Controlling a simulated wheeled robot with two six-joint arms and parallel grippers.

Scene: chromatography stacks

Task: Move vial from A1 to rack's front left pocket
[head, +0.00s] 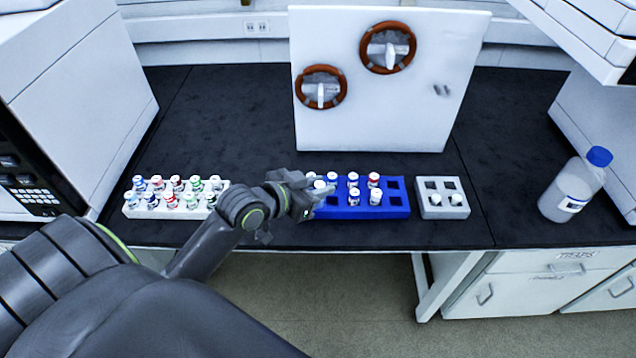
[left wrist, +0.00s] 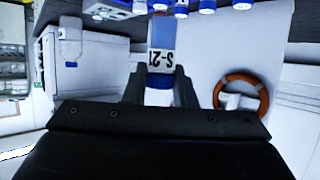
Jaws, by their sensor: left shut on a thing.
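My left gripper (head: 312,198) is over the left end of the blue rack (head: 340,212) in the head view. It is shut on a vial (left wrist: 163,60) labelled S-21, which stands between the two fingers in the left wrist view. The vial has a white body with blue bands. Whether its base is inside a pocket or above the rack cannot be told, as my gripper hides that corner. The blue rack holds several vials with white caps and a red-capped vial (head: 374,180); pockets at its right end are empty. My right gripper is not in view.
A white rack (head: 160,213) of several vials stands left. A small grey rack (head: 443,212) stands right, two white-topped vials in its front pockets and its back pockets empty. A white panel (head: 390,110) with red-brown rings stands behind. A blue-capped bottle (head: 570,190) is far right.

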